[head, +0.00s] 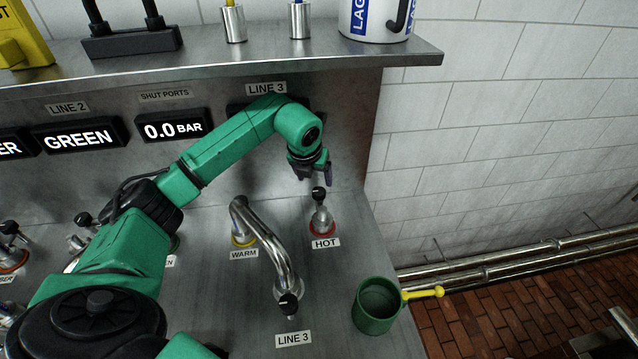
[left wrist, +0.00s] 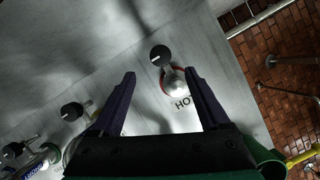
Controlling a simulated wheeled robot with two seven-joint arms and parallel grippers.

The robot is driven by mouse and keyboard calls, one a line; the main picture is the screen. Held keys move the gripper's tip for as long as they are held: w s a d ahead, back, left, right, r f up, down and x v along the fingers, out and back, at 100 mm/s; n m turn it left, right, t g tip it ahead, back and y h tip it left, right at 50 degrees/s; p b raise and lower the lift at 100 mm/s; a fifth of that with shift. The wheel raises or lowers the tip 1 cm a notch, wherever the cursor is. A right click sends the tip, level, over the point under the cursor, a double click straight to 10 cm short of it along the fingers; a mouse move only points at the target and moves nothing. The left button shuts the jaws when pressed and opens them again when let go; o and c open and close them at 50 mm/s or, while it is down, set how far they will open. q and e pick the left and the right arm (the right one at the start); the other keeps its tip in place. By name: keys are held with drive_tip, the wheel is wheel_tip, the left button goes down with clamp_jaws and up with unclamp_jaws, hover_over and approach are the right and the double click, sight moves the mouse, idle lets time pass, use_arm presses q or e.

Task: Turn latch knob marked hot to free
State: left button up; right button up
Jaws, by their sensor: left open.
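The knob marked HOT (head: 319,194) has a black top on a metal body with a red ring at its base, on the steel counter. Its HOT label (head: 325,243) lies in front of it. My left gripper (head: 312,180) is just above and behind the knob, pointing down. In the left wrist view the black knob top (left wrist: 160,54) shows beyond the open fingers (left wrist: 160,85), apart from them, with the space between the fingers empty. My right gripper is not in view.
A curved metal spout (head: 272,240) rises left of the HOT knob, near the WARM label (head: 244,254). A green cup with a yellow handle (head: 377,306) stands at the counter's right edge. A steel shelf (head: 250,62) runs above.

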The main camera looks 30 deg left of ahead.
sight(319, 190)
use_arm(q)
drive_tip(key=x, duration=0.2)
drive_tip(key=p+x, duration=0.1)
drive_tip(key=x, duration=0.5)
drive_tip(key=shift+w, duration=0.3)
drive_tip(key=shift+f, duration=0.25)
clamp_jaws()
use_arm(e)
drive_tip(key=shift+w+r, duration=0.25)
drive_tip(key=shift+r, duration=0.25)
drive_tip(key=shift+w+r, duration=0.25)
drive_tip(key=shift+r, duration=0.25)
